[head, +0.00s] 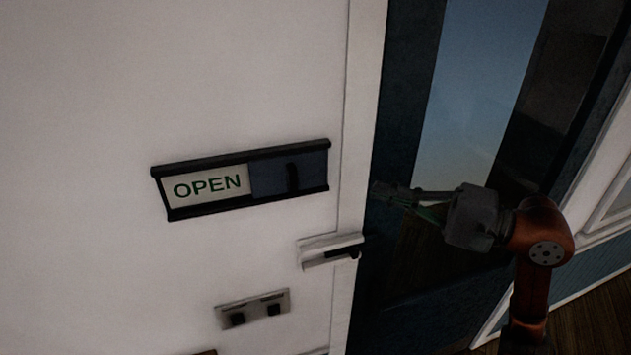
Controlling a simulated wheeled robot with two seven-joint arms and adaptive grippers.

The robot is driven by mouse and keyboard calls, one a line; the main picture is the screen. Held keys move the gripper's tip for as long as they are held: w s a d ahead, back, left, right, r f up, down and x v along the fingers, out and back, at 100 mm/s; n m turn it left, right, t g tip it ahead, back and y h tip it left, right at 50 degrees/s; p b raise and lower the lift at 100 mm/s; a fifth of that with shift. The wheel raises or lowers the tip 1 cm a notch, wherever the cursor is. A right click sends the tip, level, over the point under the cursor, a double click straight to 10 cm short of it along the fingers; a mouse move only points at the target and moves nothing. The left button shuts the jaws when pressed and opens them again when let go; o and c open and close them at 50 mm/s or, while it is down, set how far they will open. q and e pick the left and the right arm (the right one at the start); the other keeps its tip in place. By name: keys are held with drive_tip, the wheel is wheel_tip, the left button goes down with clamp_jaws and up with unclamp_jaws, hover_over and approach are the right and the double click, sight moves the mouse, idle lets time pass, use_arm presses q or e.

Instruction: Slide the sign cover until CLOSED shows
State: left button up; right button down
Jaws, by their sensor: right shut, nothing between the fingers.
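The sign (168,214) is a dark-framed strip on the white wall, tilted a little in the picture. Its left half shows OPEN in green letters on a pale panel (208,187). The dark sliding cover (270,180) sits over the right half, with a small black knob (292,178) standing on it. No CLOSED lettering shows. My right gripper (378,191) is shut and empty, to the right of the sign and apart from it, its fingers pointing left in front of the dark door. My left gripper is out of view.
A metal latch or handle (322,246) juts out below the sign's right end. A plate with two dark switches or sockets (253,309) is lower on the wall. A white door frame (358,120) stands between the sign and the dark glazed door (400,120).

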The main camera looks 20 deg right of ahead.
idle(0.3)
drive_tip(key=p, duration=0.4)
approach(314, 183)
drive_tip(key=w+a+r, duration=0.3)
drive_tip(key=shift+a, duration=0.25)
drive_tip(key=a, duration=0.1)
drive_tip(key=a+p, duration=0.1)
drive_tip(key=a, duration=0.1)
drive_tip(key=shift+w+a+p, duration=0.25)
drive_tip(key=shift+p, duration=0.05)
drive_tip(key=shift+a+f, duration=0.15)
drive_tip(key=shift+a, duration=0.35)
drive_tip(key=shift+f, duration=0.1)
drive_tip(key=shift+a, duration=0.1)
